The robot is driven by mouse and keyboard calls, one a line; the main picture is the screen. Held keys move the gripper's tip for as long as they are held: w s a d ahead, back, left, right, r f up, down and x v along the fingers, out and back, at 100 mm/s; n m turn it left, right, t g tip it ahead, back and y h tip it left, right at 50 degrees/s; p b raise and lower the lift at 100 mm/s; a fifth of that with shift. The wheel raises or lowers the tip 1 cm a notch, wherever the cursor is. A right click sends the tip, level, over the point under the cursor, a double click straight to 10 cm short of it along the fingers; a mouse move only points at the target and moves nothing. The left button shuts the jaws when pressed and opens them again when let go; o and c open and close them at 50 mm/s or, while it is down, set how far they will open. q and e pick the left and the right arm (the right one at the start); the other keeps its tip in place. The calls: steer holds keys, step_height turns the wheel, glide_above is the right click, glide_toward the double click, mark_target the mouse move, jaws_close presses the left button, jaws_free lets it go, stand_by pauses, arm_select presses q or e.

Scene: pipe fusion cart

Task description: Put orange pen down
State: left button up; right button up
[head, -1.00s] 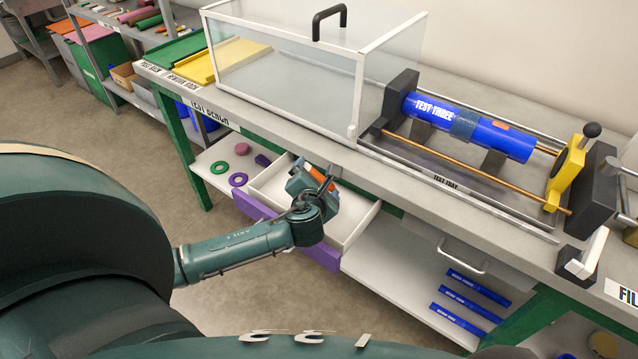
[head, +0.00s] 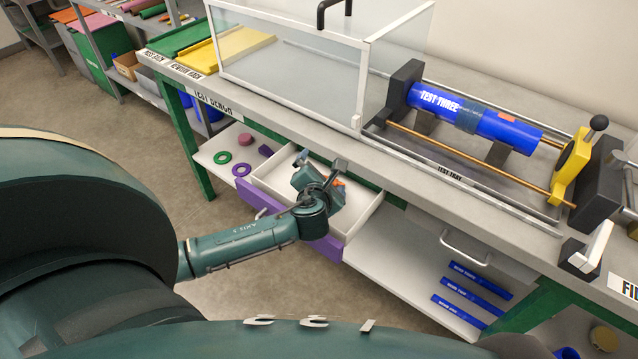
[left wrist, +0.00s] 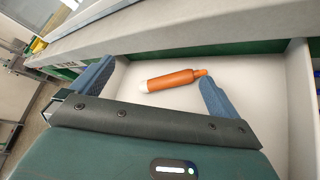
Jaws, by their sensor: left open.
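The orange pen (left wrist: 172,80), with a white end at left and an orange tip at right, lies on the white floor of the open drawer (left wrist: 262,98). In the head view the drawer (head: 362,222) has a purple front and sits under the bench. My left gripper (head: 321,168) is over the drawer with its blue fingers spread apart. In the left wrist view the pen lies between and beyond the fingers, with its tip close to the right finger. In the head view my gripper mostly hides the pen. My right gripper is not in view.
The bench edge (head: 400,185) runs just above and behind the drawer. A clear box (head: 290,75) and a blue test pipe (head: 490,127) in its rig stand on the bench. Green and purple rings (head: 222,157) lie on the shelf to the drawer's left.

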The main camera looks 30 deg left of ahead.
arm_select(q)
steer(key=p+v, duration=0.1)
steer(key=v, duration=1)
steer(key=shift+s+f, duration=0.1)
